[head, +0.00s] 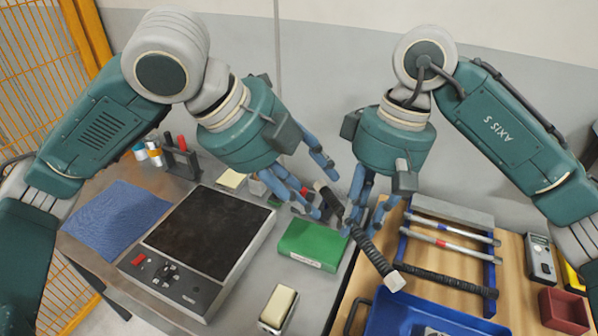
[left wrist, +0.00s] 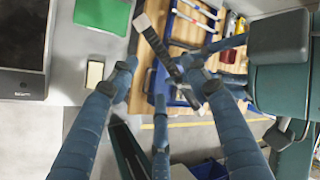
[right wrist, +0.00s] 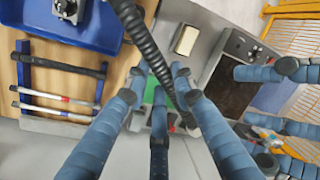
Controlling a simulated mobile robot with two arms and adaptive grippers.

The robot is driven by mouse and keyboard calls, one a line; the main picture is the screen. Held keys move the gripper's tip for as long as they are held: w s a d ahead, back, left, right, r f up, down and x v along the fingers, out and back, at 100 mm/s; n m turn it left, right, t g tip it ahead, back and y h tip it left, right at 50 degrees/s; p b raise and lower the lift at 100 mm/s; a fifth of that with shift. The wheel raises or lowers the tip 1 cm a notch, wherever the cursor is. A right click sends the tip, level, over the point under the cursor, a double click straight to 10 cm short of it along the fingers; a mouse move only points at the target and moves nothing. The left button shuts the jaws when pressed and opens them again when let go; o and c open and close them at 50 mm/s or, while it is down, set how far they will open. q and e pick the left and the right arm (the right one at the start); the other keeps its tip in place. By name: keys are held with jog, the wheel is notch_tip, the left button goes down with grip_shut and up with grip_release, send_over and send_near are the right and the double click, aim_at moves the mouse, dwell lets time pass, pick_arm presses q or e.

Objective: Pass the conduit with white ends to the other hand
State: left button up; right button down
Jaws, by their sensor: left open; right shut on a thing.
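The black ribbed conduit (head: 372,252) is held aslant above the tables by my right gripper (head: 362,212). Its near end (head: 395,282) is white; its far end, near my left fingers, looks dark. It also shows in the left wrist view (left wrist: 157,44) and the right wrist view (right wrist: 146,40). My right gripper's fingers are shut around its middle part. My left gripper (head: 312,182) is open, with its blue fingers spread around or beside the conduit's far part; contact cannot be told.
A green box (head: 312,244), a dark-topped scale (head: 210,232) and a cream block (head: 278,306) stand on the grey table below. On the wooden table, a blue rack (head: 402,243) holds several rods, and a blue tray (head: 390,318) lies in front. A red box (head: 563,310) is at right.

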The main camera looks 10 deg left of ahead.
aim_at(335, 209)
pick_arm(q)
jog(key=x, duration=0.8)
jog(key=shift+w+d+f, duration=0.2)
jog(key=shift+d, duration=0.05)
grip_shut()
pick_arm(e)
jog(key=c, duration=1.4)
grip_release()
